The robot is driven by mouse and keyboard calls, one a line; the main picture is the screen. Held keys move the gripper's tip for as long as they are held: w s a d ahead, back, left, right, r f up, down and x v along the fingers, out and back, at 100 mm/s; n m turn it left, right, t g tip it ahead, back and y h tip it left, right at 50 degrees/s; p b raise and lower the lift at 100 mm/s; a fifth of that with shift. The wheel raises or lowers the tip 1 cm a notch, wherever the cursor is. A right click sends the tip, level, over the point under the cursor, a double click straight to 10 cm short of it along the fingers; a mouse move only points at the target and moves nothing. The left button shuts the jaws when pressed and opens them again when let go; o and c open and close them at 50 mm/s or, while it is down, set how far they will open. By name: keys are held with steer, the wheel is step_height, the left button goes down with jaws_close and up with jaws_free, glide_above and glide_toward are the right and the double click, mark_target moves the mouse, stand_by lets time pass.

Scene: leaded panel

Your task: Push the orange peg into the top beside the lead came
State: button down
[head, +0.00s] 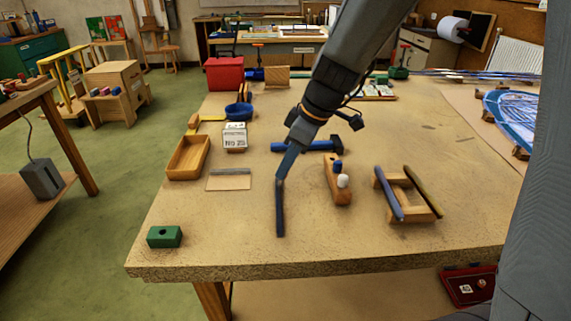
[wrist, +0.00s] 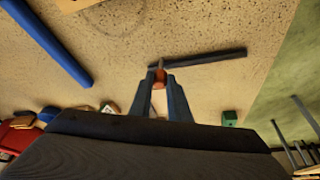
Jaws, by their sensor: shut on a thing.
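The orange peg (wrist: 159,77) is held between the two fingertips of my gripper (wrist: 160,85) in the wrist view, with a thin grey pin at its far end. My gripper (head: 281,178) is shut on it. The lead came is a dark, straight strip (head: 279,210) lying on the bench top. It also shows in the wrist view (wrist: 205,58), where the pin is close by its left end. I cannot tell whether the pin touches the came or the top. The peg is not distinguishable in the head view.
The bench top (head: 235,225) is clear around the came's near end. A green block (head: 164,237) lies near the front left. A blue-handled hammer (head: 308,146), a wooden plane (head: 337,182) and a wooden rack (head: 411,196) lie to the right. A wooden tray (head: 188,157) is left.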

steer(key=shift+f+b, duration=0.45)
steer(key=shift+f, duration=0.05)
steer(key=c, duration=1.6)
jaws_free()
steer(key=shift+r, duration=0.1)
